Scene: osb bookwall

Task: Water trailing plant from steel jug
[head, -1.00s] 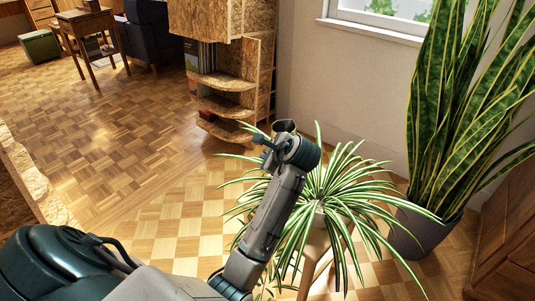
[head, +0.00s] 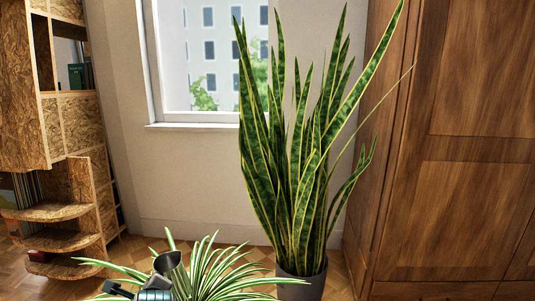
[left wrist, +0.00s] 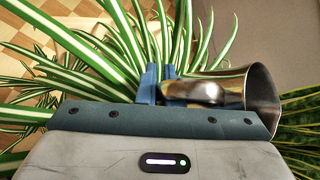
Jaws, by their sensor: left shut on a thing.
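The trailing plant (head: 222,284) has long green leaves with white stripes and stands at the bottom of the head view, its pot out of frame. Its leaves also fill the upper part of the left wrist view (left wrist: 95,55). The steel jug (head: 168,263) is at the plant's left side in the head view. In the left wrist view the jug (left wrist: 250,92) shows shiny metal, with its handle toward my left gripper (left wrist: 160,82). The blue fingers are shut on the handle, among the leaves. I cannot tell how far the jug tilts or see inside it. My right gripper is out of view.
A tall snake plant (head: 285,165) in a grey pot (head: 302,286) stands behind and right of the trailing plant. A wooden wardrobe (head: 470,150) closes off the right. An OSB shelf unit (head: 70,130) stands at the left, and a window (head: 205,60) is behind.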

